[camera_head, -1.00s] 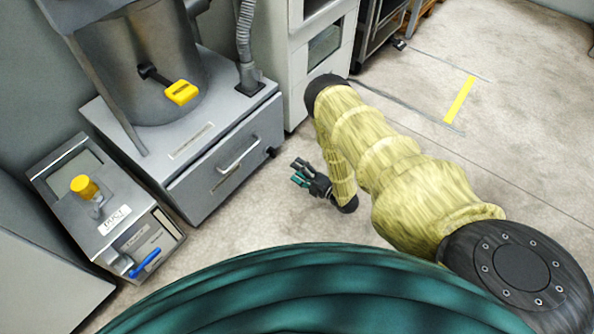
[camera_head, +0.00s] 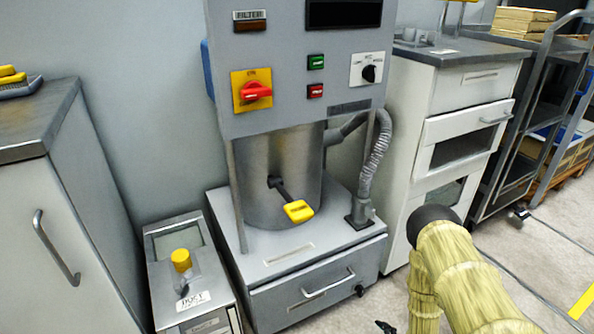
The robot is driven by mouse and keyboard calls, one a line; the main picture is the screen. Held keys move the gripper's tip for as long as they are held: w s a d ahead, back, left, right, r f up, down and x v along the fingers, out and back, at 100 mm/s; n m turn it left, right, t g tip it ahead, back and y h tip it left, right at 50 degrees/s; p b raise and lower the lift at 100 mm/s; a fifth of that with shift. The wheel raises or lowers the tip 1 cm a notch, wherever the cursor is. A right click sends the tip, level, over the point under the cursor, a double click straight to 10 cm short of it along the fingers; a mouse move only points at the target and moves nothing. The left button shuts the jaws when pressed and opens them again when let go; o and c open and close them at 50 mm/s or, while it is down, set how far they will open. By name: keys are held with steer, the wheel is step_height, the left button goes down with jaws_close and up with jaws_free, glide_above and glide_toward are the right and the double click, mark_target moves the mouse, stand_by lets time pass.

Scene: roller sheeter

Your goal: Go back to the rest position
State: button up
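My arm, in a yellow fabric sleeve, reaches up from the bottom right of the head view, in front of the grey machine and the white cabinet. Only a dark tip of my gripper (camera_head: 385,327) shows at the bottom edge, left of the sleeve. The rest of it is cut off, so I cannot tell whether it is open or shut. Nothing held by it is visible.
The grey machine (camera_head: 290,78) has a red switch, a yellow-handled lever (camera_head: 298,211) and a drawer (camera_head: 318,294). A small grey box with a yellow knob (camera_head: 181,260) stands left. A white cabinet (camera_head: 463,112) and a dark cart (camera_head: 520,150) stand right.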

steer(key=s+a+r+m+g+h, duration=0.15)
steer(key=s+r+m+g, duration=0.3)
steer(key=s, duration=0.65)
steer(key=s+a+r+m+g+h, duration=0.15)
steer(key=s+r+m+g, duration=0.35)
steer(key=s, duration=0.6)
steer(key=s+a+r+m+g, duration=0.25)
steer(key=s+m, duration=0.35)
steer(key=s, duration=0.5)
step_height(320, 180, up, 34)
steer(key=p, duration=3.5)
steer(key=shift+w+h, duration=0.3)
steer(key=shift+w, duration=0.1)
